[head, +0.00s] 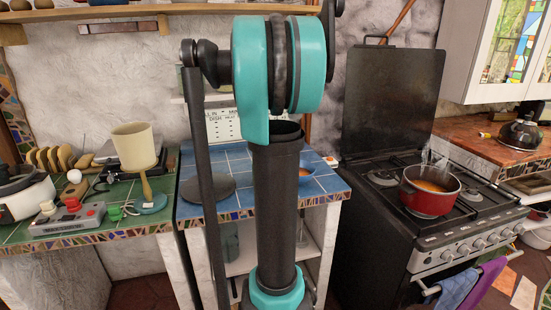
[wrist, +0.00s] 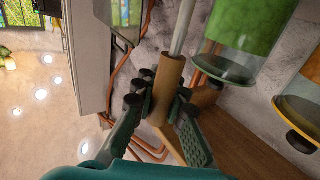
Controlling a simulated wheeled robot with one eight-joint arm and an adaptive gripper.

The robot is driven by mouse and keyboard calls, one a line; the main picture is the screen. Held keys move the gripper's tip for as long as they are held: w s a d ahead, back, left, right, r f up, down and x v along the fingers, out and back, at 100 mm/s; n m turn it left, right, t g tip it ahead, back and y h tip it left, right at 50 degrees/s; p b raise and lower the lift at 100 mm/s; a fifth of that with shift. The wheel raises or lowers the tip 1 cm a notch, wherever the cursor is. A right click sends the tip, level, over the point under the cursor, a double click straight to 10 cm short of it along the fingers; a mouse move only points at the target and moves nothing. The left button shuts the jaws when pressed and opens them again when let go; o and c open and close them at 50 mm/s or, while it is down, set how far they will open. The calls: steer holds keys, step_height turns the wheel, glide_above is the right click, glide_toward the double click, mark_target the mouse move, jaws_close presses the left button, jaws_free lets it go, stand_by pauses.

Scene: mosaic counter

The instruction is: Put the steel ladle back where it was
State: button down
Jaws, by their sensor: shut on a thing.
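In the wrist view, my gripper (wrist: 162,104) is shut on the brown handle (wrist: 169,84) of what looks like the steel ladle. A pale steel shaft (wrist: 184,28) runs from the handle to the top edge of the picture. The ladle's bowl is out of view. A wooden piece (wrist: 203,97) is close beside the handle on the right; I cannot tell whether they touch. The gripper and the ladle do not show in the head view, where my arm covers the middle.
In the wrist view, a green jar (wrist: 243,32) and an orange jar (wrist: 290,105) are close on the right. In the head view, a red pot (head: 430,190) stands on the stove (head: 383,205). A wooden shelf (head: 85,12) is on the wall at upper left.

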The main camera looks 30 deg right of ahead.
step_height(320, 180, down, 20)
stand_by(0.6)
steer(key=shift+f, duration=0.15)
steer(key=c, duration=1.6)
jaws_free()
steer(key=shift+o, duration=0.2)
steer(key=v, duration=1.2)
